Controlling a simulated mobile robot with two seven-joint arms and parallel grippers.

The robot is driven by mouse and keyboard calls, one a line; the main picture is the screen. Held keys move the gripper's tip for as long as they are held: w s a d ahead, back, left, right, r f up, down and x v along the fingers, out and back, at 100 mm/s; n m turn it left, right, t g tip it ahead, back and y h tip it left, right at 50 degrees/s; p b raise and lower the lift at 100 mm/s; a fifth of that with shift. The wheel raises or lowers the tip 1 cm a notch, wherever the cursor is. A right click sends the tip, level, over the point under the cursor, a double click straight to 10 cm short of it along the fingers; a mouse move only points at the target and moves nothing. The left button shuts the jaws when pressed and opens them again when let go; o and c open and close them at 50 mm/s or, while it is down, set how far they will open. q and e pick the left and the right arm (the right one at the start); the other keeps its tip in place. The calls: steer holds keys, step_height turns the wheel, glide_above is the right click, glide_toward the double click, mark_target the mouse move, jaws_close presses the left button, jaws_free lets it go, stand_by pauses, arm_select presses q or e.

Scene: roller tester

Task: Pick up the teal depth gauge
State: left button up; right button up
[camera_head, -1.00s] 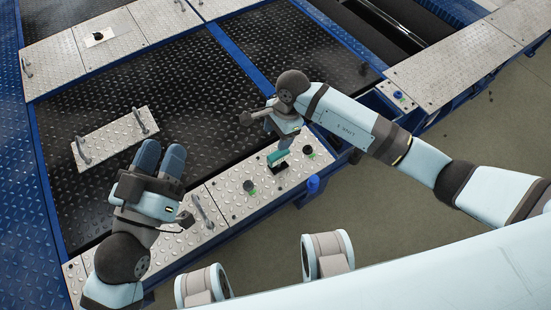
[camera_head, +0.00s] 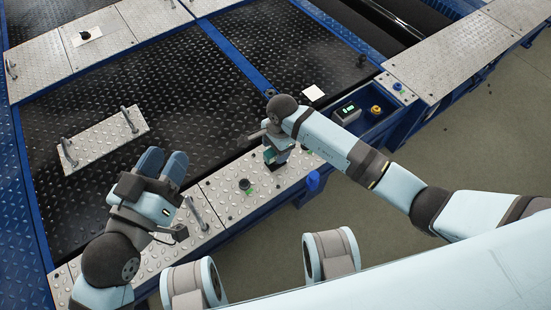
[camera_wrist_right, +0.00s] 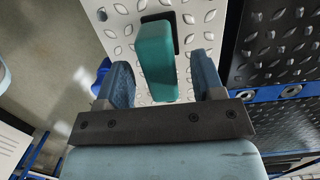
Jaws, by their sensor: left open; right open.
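The teal depth gauge (camera_wrist_right: 155,60) stands on the silver tread-plate walkway (camera_wrist_right: 120,32), with a dark recess or base showing beside it. In the right wrist view it lies between the two blue fingers of my right gripper (camera_wrist_right: 162,70), with gaps on both sides. In the head view my right gripper (camera_head: 274,156) points down over the gauge and mostly hides it. It is open and holds nothing. My left gripper (camera_head: 163,163) is open and empty above the black tread plate, left of the walkway handle.
A green-topped knob (camera_head: 246,186) and a handle (camera_head: 196,213) sit on the walkway. A blue cap (camera_head: 313,181) is at its front edge. A loose tread-plate panel (camera_head: 103,139) lies left.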

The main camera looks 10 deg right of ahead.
step_height(320, 180, down, 2)
steer(key=shift+a+f, duration=0.15)
steer(key=shift+f, duration=0.05)
steer(key=shift+r, duration=0.1)
jaws_close()
